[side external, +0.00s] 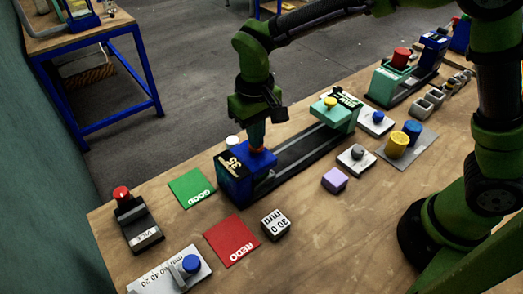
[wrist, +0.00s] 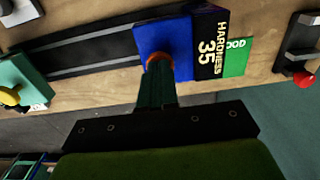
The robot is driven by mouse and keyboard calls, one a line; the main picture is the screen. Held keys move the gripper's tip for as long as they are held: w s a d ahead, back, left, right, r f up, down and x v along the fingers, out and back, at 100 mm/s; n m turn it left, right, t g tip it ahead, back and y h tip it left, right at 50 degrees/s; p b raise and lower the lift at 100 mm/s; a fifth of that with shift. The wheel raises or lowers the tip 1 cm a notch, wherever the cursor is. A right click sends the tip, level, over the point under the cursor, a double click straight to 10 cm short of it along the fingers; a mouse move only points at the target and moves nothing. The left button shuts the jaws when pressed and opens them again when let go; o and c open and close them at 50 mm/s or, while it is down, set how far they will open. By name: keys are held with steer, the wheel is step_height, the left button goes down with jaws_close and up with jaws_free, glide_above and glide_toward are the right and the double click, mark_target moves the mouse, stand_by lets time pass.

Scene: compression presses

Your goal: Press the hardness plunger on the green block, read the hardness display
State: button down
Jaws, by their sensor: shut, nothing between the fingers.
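My gripper (side external: 256,144) is shut and points down onto the orange plunger (wrist: 159,57) on top of the blue block (side external: 236,184). The fingertips appear to touch the plunger and hide part of it. The blue block's black display (wrist: 209,44) reads HARDNESS 35 in the wrist view. A mint-green block (side external: 340,114) with a yellow knob (side external: 330,102) stands at the other end of the dark rail (side external: 300,151). It also shows at the left edge of the wrist view (wrist: 30,76). Its black label is not legible.
A green GOOD mat (side external: 191,187) and a red REDO mat (side external: 231,241) lie beside the blue block. A 30.0 mm block (side external: 275,225), a purple block (side external: 335,180) and a red-knobbed vice unit (side external: 138,223) stand nearby. Another rail unit (side external: 400,80) is at the back right.

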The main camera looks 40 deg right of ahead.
steer(key=shift+r, duration=3.5)
steer(key=shift+w+f, duration=0.1)
steer(key=shift+f, duration=0.05)
steer(key=s+d+r+m+t+y, duration=0.1)
steer(key=s+d+r+m+t, duration=0.1)
steer(key=s+d, duration=0.5)
steer(key=s+d+r+m+t+y, duration=0.1)
steer(key=s+d+r+m+t, duration=0.1)
steer(key=s+d+t, duration=0.3)
steer(key=s+d+r, duration=0.1)
steer(key=s+d, duration=0.1)
steer(key=d, duration=0.2)
steer(key=shift+s+d+r, duration=0.15)
steer(key=shift+s+r, duration=0.1)
steer(key=shift+s, duration=0.05)
